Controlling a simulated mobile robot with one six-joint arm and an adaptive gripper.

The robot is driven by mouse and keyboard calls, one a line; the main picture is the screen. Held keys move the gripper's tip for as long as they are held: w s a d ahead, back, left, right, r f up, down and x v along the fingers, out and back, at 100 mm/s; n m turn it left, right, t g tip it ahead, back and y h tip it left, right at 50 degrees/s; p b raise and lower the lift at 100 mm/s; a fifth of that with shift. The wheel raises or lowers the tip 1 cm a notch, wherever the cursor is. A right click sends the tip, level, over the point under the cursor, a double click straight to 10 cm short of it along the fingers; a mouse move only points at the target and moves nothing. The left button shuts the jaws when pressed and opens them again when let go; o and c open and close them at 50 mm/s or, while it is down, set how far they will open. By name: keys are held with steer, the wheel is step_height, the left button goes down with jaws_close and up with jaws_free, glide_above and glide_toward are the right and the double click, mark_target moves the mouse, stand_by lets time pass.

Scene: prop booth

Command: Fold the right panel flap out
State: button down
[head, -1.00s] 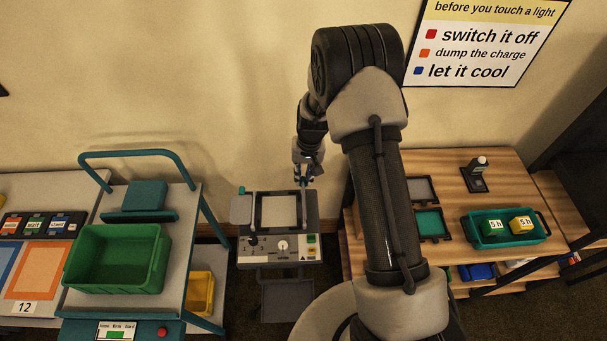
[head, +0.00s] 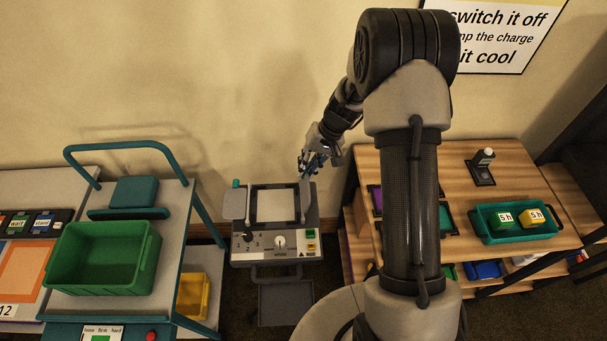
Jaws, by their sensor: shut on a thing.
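The grey panel unit (head: 275,250) stands in the middle, with knobs and switches along its front and a pale square (head: 275,205) on top. The left flap (head: 235,205) is folded outward and has a teal knob at its far end. The right flap (head: 304,200) shows as a narrow grey strip, seen nearly edge-on and standing up at the right side of the pale square. My gripper (head: 311,166) is at the top end of this flap and shut on it. The fingers hide the gripped spot.
A teal cart (head: 185,225) with a green bin (head: 100,258) stands left of the unit. A wooden table (head: 500,165) on the right holds a teal tray (head: 482,223) with green and yellow blocks. The wall is close behind. A narrow floor gap lies right of the unit.

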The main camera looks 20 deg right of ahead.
steer(key=d+f+y+b, duration=0.1)
steer(key=b, duration=0.1)
steer(key=y+b, duration=0.1)
steer(key=b, duration=0.2)
steer(key=shift+s+d+f+t+y+b, duration=0.1)
steer(key=shift+d+f+t+y+b, duration=0.2)
steer(key=shift+d+f+b, duration=0.05)
steer(key=d+f+y+b, duration=0.1)
steer(key=y+b, duration=0.2)
steer(key=b, duration=0.1)
steer(key=f+t+y+b, duration=0.1)
steer(key=y+b, duration=0.2)
steer(key=b, duration=0.1)
steer(key=d+f+y+b, duration=0.1)
steer(key=y+b, duration=0.1)
steer(key=b, duration=0.2)
steer(key=shift+s+d+f+t+y, duration=0.1)
steer(key=shift+s+d+t+y, duration=0.2)
steer(key=shift+s+y, duration=0.1)
steer(key=c, duration=1.5)
jaws_free()
steer(key=shift+c, duration=0.2)
steer(key=shift+w, duration=0.1)
